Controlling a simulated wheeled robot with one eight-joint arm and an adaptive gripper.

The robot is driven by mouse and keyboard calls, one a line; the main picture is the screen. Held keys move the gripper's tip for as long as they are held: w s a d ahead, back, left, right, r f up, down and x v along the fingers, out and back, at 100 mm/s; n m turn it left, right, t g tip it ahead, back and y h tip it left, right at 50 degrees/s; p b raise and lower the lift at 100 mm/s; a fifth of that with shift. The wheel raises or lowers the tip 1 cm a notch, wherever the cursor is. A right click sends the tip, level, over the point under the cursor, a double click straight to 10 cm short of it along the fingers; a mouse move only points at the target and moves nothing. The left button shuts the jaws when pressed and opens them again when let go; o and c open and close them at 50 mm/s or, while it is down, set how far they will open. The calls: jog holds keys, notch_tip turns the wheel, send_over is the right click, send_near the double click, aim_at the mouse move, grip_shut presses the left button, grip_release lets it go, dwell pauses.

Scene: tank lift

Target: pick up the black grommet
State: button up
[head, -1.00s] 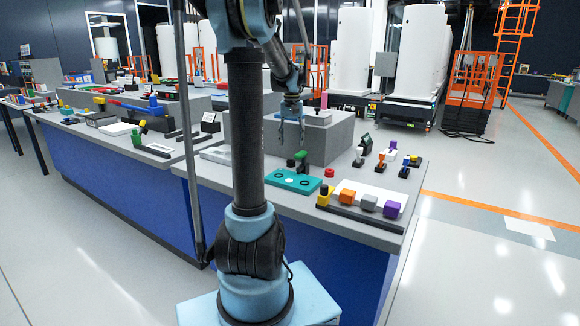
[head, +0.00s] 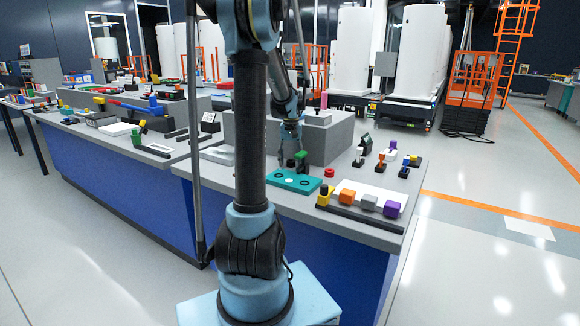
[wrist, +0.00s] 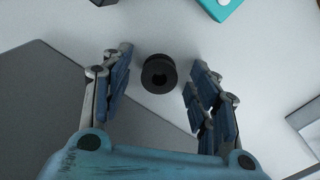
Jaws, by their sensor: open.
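In the head view the grommet (head: 291,163) is a small dark shape by the teal plate. My gripper (head: 289,148) is above it, pointing down. In the wrist view my gripper (wrist: 160,88) is open, with a finger on each side of the grommet and clear gaps between. The jaws hold nothing. The height left between fingertips and grommet is hard to tell.
A red ring (head: 329,173) lies to the right. A grey block (head: 335,140) stands behind. Coloured cubes (head: 368,202) sit at the front right.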

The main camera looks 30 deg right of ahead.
jog(key=c, duration=1)
